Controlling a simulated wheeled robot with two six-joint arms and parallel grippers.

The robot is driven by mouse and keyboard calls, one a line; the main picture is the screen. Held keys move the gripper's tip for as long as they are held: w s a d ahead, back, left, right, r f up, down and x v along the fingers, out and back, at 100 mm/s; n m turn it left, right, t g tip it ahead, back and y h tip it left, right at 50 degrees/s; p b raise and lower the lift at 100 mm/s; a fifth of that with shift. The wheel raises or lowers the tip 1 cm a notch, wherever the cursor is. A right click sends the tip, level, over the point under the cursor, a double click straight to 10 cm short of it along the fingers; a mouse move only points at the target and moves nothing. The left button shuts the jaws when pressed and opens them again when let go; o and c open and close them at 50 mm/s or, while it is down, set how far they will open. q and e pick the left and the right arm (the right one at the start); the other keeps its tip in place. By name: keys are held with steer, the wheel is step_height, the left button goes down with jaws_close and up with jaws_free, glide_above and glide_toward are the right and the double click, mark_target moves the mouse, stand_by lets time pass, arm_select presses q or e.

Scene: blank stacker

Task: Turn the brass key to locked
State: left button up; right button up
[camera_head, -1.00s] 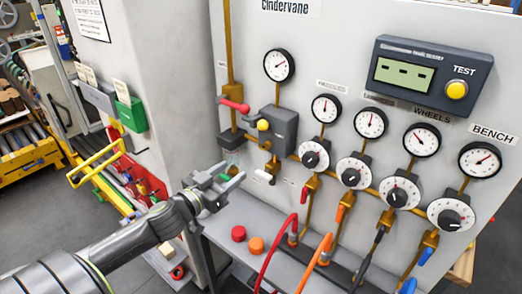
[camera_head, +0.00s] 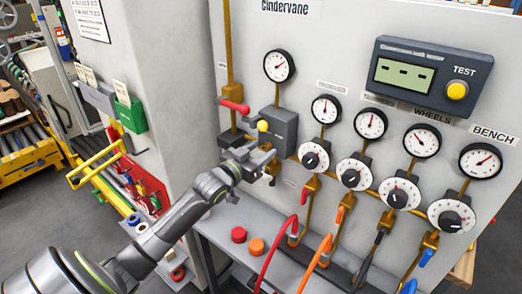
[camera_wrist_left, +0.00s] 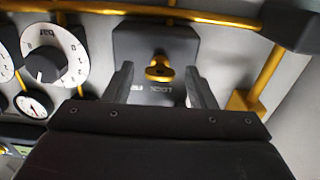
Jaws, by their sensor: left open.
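The brass key (camera_wrist_left: 159,70) sits in the face of a dark block in the left wrist view, with small upside-down lettering beside it that I cannot read surely. This appears to be the grey box (camera_head: 280,128) on the panel in the head view, where the key is hidden behind my gripper. My left gripper (camera_head: 266,160) is open in front of the lower part of that box. In the left wrist view its fingers (camera_wrist_left: 160,82) stand on either side of the key, apart from it. My right gripper is not in view.
A yellow knob (camera_head: 263,126) and a red lever (camera_head: 235,106) are close above my gripper. A brass pipe (camera_wrist_left: 215,18) runs across the panel by the block. Dials (camera_head: 315,157) and hoses (camera_head: 277,250) are to the right. A shelf (camera_head: 222,212) with red and orange caps is below.

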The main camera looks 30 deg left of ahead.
arm_select(q)
steer(key=shift+w, duration=0.3)
steer(key=shift+c, duration=0.4)
steer(key=c, duration=0.9)
